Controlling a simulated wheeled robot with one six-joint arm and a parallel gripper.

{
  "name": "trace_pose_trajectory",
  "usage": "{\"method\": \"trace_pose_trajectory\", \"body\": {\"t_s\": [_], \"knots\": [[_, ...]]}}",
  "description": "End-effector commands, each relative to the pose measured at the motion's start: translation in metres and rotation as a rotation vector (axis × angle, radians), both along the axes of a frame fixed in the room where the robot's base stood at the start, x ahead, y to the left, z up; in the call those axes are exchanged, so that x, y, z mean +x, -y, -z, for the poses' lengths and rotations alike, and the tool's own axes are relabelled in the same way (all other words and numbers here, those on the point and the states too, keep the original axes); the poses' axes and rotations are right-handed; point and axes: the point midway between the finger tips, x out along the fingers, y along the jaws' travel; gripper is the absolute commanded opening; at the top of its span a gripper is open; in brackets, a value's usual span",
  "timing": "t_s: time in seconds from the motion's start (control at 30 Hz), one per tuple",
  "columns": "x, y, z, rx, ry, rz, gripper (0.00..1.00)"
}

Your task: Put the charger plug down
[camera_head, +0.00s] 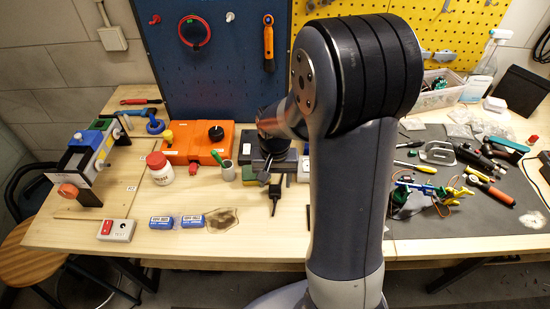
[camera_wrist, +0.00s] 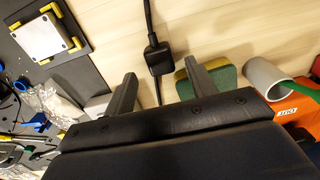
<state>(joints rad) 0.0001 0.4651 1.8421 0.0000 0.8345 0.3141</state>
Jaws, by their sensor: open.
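The charger plug (camera_head: 274,191) is a small black block with a black cable. It lies on the wooden bench just in front of my gripper (camera_head: 273,179) in the head view. In the wrist view the plug (camera_wrist: 159,59) shows between and slightly beyond the two fingertips of my gripper (camera_wrist: 160,76). The fingers are apart, one on each side, with space between them and the plug. Whether the plug fully rests on the wood is hard to tell. The cable runs from it, and part of it passes beneath the gripper body.
A green and yellow sponge (camera_wrist: 215,82) lies close beside one finger. A grey cup (camera_head: 228,171) and an orange box (camera_head: 197,142) stand further left. A dark mat (camera_head: 450,220) with tools covers the right side. Bare wood (camera_head: 285,240) lies in front of the plug.

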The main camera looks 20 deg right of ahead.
Motion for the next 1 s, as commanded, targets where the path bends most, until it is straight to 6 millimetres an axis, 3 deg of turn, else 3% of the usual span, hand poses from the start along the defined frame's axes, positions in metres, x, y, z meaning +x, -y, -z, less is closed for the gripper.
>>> {"method": "trace_pose_trajectory", "body": {"t_s": [0.2, 0.43, 0.63, 1.0], "knots": [[0.001, 0.0, -0.05, 0.0, 0.007, 0.0, 0.54], [0.001, 0.0, -0.086, 0.0, 0.003, 0.0, 0.54], [0.0, 0.0, -0.096, 0.0, -0.001, 0.0, 0.54], [0.0, 0.0, -0.096, 0.0, 0.0, 0.0, 0.54]]}}
